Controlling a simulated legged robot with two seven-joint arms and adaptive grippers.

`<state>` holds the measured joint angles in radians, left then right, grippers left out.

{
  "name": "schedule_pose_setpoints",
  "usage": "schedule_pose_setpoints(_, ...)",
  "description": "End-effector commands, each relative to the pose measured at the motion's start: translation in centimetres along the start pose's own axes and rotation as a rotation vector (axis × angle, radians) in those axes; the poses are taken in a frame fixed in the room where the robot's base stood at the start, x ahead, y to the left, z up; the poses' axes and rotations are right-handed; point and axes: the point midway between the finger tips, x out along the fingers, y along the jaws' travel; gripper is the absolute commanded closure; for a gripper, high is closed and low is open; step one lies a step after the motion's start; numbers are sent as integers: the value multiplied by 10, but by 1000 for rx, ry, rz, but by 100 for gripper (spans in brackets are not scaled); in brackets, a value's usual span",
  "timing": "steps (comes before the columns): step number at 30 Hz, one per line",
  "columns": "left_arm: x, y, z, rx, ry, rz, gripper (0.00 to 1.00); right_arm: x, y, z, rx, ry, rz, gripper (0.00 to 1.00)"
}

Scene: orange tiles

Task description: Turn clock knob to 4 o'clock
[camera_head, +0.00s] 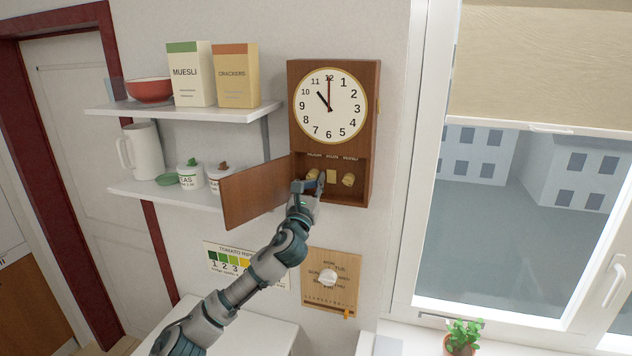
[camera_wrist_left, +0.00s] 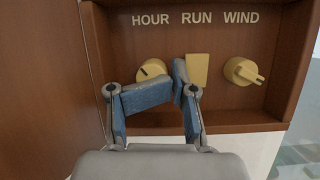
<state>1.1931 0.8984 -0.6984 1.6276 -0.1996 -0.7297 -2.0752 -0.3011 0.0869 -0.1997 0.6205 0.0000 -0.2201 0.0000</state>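The wooden wall clock (camera_head: 376,110) has a short black hand between 10 and 11, nearer 11, and a thin red hand at 12. Its lower box is open, with the hinged door (camera_head: 255,191) swung out to the left. In the left wrist view the yellow HOUR knob (camera_wrist_left: 152,70) has a dark mark towards its upper left; its lower part is hidden by a finger. My left gripper (camera_head: 310,185) is at this knob; its fingers (camera_wrist_left: 175,88) come close together just below and right of it. I cannot tell whether they touch the knob. My right gripper is not in view.
The yellow RUN plate (camera_wrist_left: 197,70) and WIND knob (camera_wrist_left: 243,72) sit right of the HOUR knob. The box's side walls and bottom edge enclose them. Shelves (camera_head: 185,107) with boxes and jars are at left, a wooden dial board (camera_head: 345,265) below, a window (camera_head: 530,200) at right.

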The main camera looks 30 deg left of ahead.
Motion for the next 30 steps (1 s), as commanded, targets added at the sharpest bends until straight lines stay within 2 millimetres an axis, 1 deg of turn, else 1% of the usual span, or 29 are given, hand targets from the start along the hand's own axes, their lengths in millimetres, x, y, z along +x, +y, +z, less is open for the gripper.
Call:
schedule_pose_setpoints(3, 0, 4, 0, -2, -1, 2, 58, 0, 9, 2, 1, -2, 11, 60)
schedule_pose_setpoints(6, 0, 3, 0, -2, -1, 0, 58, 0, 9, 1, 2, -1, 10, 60)
schedule_pose_setpoints(8, 0, 2, 0, -2, -1, 0, 58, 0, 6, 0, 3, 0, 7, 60)
schedule_pose_setpoints(13, 0, -2, 1, 1, 0, -2, 58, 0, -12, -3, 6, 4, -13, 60)
schedule_pose_setpoints(16, 0, -3, 1, 1, 0, -2, 58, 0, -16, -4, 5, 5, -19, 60)
schedule_pose_setpoints(27, -1, -3, 1, 1, 0, -3, 58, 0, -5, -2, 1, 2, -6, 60)
schedule_pose_setpoints(30, -5, -2, 1, 1, -1, -3, 58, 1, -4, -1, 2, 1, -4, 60)
